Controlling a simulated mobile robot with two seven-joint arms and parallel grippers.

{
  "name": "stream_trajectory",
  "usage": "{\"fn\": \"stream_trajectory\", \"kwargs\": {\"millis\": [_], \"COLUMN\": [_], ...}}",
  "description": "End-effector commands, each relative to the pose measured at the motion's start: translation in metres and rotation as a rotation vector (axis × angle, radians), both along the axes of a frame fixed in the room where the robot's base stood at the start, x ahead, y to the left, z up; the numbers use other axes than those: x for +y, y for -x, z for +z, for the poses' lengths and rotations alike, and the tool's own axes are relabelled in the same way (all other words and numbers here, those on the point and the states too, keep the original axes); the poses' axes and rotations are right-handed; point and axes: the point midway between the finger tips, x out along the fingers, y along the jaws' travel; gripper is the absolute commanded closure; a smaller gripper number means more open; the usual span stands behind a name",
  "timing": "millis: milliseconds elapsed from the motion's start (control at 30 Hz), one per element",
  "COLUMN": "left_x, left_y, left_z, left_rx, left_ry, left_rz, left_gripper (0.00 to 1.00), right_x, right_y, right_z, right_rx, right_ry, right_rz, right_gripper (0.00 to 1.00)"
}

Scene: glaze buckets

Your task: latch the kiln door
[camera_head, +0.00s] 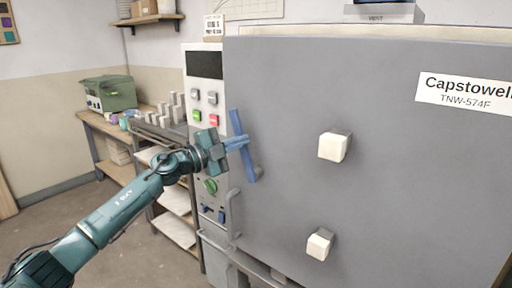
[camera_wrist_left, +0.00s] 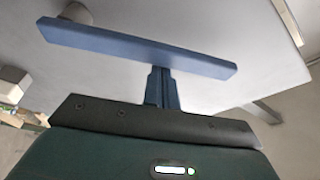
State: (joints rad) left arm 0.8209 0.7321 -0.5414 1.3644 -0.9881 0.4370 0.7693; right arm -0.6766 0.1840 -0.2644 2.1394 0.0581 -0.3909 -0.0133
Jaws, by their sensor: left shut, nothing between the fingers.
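The kiln door (camera_head: 400,190) is a large grey panel with two white blocks on its face, and it fills the right of the head view. A blue latch handle (camera_head: 236,124) stands near the door's left edge, nearly upright and slightly tilted. It also shows in the left wrist view as a long blue bar (camera_wrist_left: 130,47) across the picture. My left gripper (camera_head: 245,142) is shut and empty, its blue fingertips at the handle's middle. In the wrist view the closed fingers (camera_wrist_left: 161,85) meet or nearly meet the bar; contact is unclear. My right gripper is not in view.
A control panel (camera_head: 206,95) with buttons and a dark screen is left of the door. A grey vertical door handle (camera_head: 232,212) is below the latch. A workbench (camera_head: 105,127) with a green box (camera_head: 108,93) stands at the back left. The floor at left is clear.

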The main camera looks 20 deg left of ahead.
Motion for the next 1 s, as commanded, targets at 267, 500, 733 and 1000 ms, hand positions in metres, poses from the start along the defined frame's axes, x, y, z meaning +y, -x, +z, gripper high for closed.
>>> {"fn": "stream_trajectory", "kwargs": {"millis": [267, 500, 733, 1000], "left_x": [0.026, 0.044, 0.059, 0.072], "left_y": [-0.009, -0.016, -0.022, -0.026], "left_z": [-0.009, -0.022, -0.039, -0.060], "left_rx": [0.093, 0.171, 0.246, 0.327], "left_ry": [0.252, 0.467, 0.671, 0.900], "left_rz": [0.001, -0.001, 0.001, 0.000], "left_gripper": [1.00, 1.00, 1.00, 1.00], "right_x": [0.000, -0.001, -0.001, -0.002], "right_y": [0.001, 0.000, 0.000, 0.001], "right_z": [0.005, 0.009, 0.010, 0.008], "right_rx": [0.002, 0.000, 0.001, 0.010], "right_ry": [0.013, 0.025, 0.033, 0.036], "right_rz": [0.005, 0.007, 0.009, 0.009], "right_gripper": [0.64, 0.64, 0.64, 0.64]}}
